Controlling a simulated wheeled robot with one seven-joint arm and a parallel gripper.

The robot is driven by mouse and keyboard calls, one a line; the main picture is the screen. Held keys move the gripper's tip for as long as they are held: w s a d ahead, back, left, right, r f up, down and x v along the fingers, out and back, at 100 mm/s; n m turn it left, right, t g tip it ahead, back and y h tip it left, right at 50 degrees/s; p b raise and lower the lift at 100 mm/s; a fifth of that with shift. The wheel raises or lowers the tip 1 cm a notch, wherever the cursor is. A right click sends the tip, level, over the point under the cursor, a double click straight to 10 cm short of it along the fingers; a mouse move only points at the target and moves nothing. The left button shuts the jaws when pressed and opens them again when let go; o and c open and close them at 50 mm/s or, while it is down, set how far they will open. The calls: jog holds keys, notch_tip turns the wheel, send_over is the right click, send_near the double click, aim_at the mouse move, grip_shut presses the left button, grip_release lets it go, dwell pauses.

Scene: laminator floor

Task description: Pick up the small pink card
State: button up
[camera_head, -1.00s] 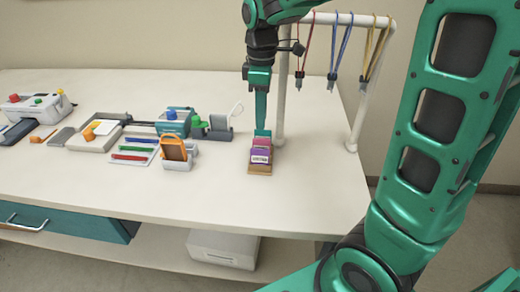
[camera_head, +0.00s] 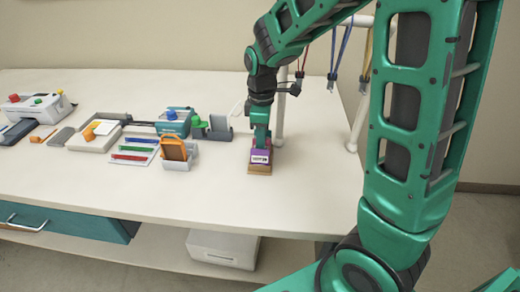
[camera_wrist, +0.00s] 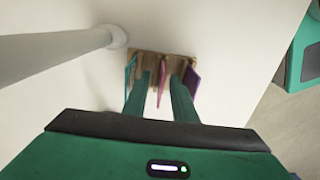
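The pink card (camera_wrist: 162,84) stands upright in a small wooden holder (camera_wrist: 150,55), between a teal card (camera_wrist: 130,72) and a purple card (camera_wrist: 192,80). My gripper (camera_wrist: 160,80) is open, with one finger on each side of the pink card. A gap shows between the card and each finger. In the head view my gripper (camera_head: 262,140) is down at the holder (camera_head: 260,170), behind the purple card (camera_head: 260,156). The pink card is mostly hidden there.
A white rack post (camera_wrist: 60,45) stands close to the holder. Lanyards (camera_head: 341,50) hang from the rack at the right. To the left are an orange item in a grey stand (camera_head: 175,150) and a tray of coloured pens (camera_head: 133,151). The table front is clear.

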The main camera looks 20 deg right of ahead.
jog(key=shift+c, duration=0.6)
grip_shut()
